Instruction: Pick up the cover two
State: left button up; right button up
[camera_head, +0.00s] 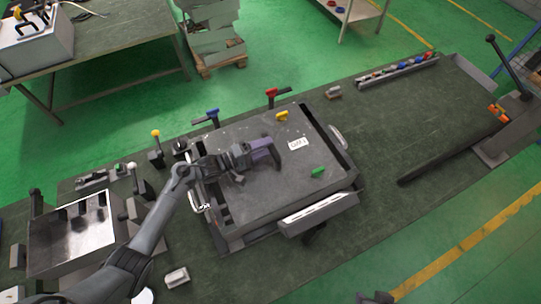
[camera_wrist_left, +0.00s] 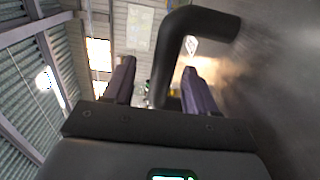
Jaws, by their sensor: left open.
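The cover two appears to be the dark grey square plate (camera_head: 255,190) on top of the fixture, with a small white label (camera_head: 297,144) whose text is hard to read. My left gripper (camera_head: 268,150) is open, low over the middle of the plate, to the left of the label. In the left wrist view a dark bent handle (camera_wrist_left: 205,20) rises between the purple fingers of my left gripper (camera_wrist_left: 158,85); whether the fingers touch it cannot be told. A dark shape cut off at the bottom edge of the head view may be my right gripper (camera_head: 375,298).
Yellow (camera_head: 282,116) and green (camera_head: 318,171) clamps sit on the plate. Blue (camera_head: 212,114) and red (camera_head: 271,95) handled tools stand behind it. A metal box (camera_head: 75,235) is at left, a parts rack (camera_head: 398,71) at back right. The bench right of the fixture is mostly clear.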

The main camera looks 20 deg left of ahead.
aim_at(273, 146)
pick_arm(q)
jog(key=x, duration=0.1)
jog(key=b+x, duration=0.2)
jog(key=shift+d+f, duration=0.25)
jog(key=shift+f, duration=0.05)
jog(key=shift+w+d+r+b, duration=0.1)
jog(key=shift+w+d+b, duration=0.15)
jog(key=shift+w+b, duration=0.1)
jog(key=shift+c, duration=0.3)
grip_shut()
dwell(0.5)
jog(key=shift+r, duration=0.2)
